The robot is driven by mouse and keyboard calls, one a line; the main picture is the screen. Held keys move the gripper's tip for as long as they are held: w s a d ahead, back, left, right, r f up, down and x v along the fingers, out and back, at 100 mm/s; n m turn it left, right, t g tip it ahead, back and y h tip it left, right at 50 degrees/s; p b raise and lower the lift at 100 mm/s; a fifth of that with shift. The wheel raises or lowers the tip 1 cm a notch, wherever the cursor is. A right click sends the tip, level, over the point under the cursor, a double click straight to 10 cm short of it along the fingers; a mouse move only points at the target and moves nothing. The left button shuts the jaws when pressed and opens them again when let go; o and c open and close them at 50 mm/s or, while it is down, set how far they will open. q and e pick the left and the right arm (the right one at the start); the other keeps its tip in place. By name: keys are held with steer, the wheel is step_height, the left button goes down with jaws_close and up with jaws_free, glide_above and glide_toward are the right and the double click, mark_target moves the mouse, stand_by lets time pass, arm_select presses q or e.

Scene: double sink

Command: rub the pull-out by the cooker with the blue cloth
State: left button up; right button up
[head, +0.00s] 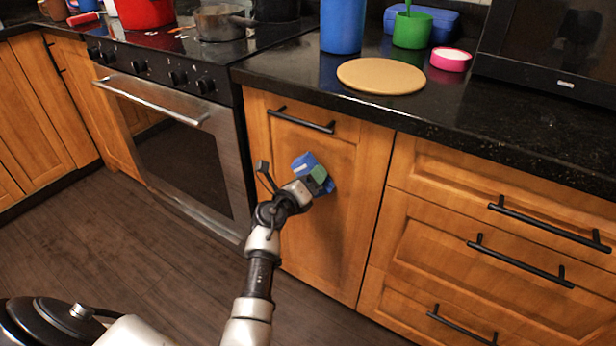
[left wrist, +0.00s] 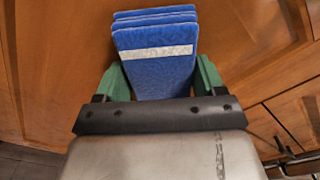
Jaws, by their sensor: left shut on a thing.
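The blue cloth (head: 305,162) is a folded stack with a pale stripe. It also shows in the left wrist view (left wrist: 158,72), between the green fingers of my left gripper (left wrist: 163,82). My left gripper (head: 319,180) is shut on the cloth at the front of the pull-out (head: 337,225), a wooden panel with a black bar handle (head: 300,120) near its top. The cloth is at the panel's upper middle, below the handle. It looks close against the wood, but I cannot tell whether it touches. My right gripper is not in view.
The cooker (head: 180,150) stands left of the pull-out, with pots on top. Drawers (head: 480,255) with protruding black handles are to the right. The black counter (head: 480,120) above holds a round board (head: 381,76), a blue cup (head: 342,25) and a green cup (head: 412,30).

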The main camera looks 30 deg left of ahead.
mark_target(296, 173)
arm_select(q)
steer(key=shift+w+a+r, duration=0.1)
steer(key=shift+a, duration=0.85)
steer(key=shift+w+a+r, duration=0.1)
steer(key=shift+a, duration=0.85)
